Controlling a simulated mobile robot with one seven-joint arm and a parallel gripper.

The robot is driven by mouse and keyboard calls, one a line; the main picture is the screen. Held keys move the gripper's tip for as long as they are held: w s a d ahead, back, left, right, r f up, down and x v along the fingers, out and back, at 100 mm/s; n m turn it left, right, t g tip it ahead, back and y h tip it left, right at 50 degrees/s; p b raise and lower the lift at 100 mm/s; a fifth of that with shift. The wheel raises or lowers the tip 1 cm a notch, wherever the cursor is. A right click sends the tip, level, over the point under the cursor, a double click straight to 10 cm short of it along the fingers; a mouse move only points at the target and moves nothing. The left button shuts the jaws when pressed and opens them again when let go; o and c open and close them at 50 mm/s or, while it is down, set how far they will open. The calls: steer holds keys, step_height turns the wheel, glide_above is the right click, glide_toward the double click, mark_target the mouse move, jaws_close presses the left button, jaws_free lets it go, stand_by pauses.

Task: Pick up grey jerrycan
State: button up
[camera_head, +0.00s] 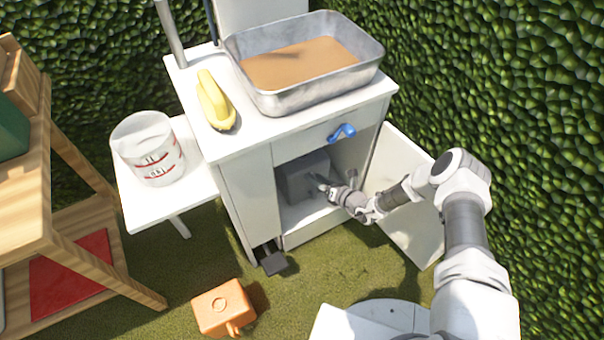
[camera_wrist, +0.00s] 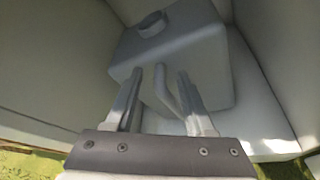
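The grey jerrycan (camera_head: 300,178) stands inside the white cabinet, in its open compartment. In the wrist view the jerrycan (camera_wrist: 185,55) shows its round cap at the top and its curved handle (camera_wrist: 164,90). My gripper (camera_head: 318,184) reaches into the compartment at the jerrycan's right front side. In the wrist view my gripper (camera_wrist: 160,73) is open, with one finger on each side of the handle. I cannot tell whether either finger touches it. The jerrycan's far side is hidden.
The cabinet's door (camera_head: 408,225) is swung open on the right, beside my arm. A metal basin (camera_head: 330,85) and a yellow object (camera_head: 212,98) are on the cabinet top. A white bucket (camera_head: 148,150) stands left. An orange jerrycan (camera_head: 222,308) lies on the grass.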

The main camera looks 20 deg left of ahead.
jaws_close()
stand_by(1.1)
steer(key=shift+a+r, duration=0.1)
steer(key=shift+r, duration=0.05)
